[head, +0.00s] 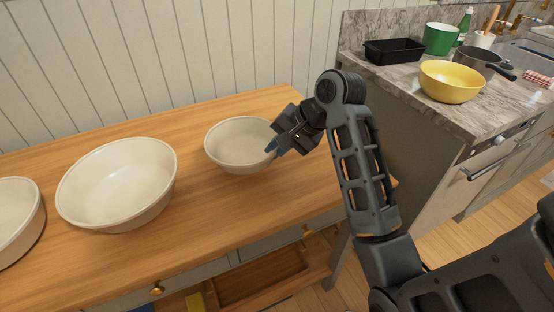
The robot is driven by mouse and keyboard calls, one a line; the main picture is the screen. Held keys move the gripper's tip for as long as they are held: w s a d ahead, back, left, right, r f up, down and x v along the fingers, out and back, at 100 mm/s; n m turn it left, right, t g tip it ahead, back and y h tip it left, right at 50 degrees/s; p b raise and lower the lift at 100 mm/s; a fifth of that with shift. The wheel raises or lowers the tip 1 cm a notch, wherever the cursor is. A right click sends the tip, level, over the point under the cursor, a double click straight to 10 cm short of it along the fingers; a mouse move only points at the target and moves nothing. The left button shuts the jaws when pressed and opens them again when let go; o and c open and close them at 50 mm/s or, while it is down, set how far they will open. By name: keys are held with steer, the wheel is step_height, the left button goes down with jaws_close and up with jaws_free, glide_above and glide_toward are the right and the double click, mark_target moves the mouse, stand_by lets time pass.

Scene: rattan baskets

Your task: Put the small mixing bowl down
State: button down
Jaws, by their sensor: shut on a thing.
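The small mixing bowl (238,143) is cream white and upright over the right part of the wooden table (210,225). It looks level and empty. I cannot tell whether its base touches the tabletop or hangs slightly above it. My gripper (273,149) is shut on the right rim of the bowl, reaching in from the right. The fingertips are partly hidden against the rim.
A larger cream bowl (118,182) stands to the left on the table, with another bowl (15,215) cut off at the left edge. Bare tabletop lies around the small bowl. A marble counter at right holds a yellow bowl (451,82), a black tray (394,51) and a green pot (440,39).

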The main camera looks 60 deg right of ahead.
steer(key=shift+f, duration=1.9)
steer(key=shift+f, duration=0.1)
steer(key=c, duration=1.2)
jaws_free()
steer(key=shift+f, duration=0.1)
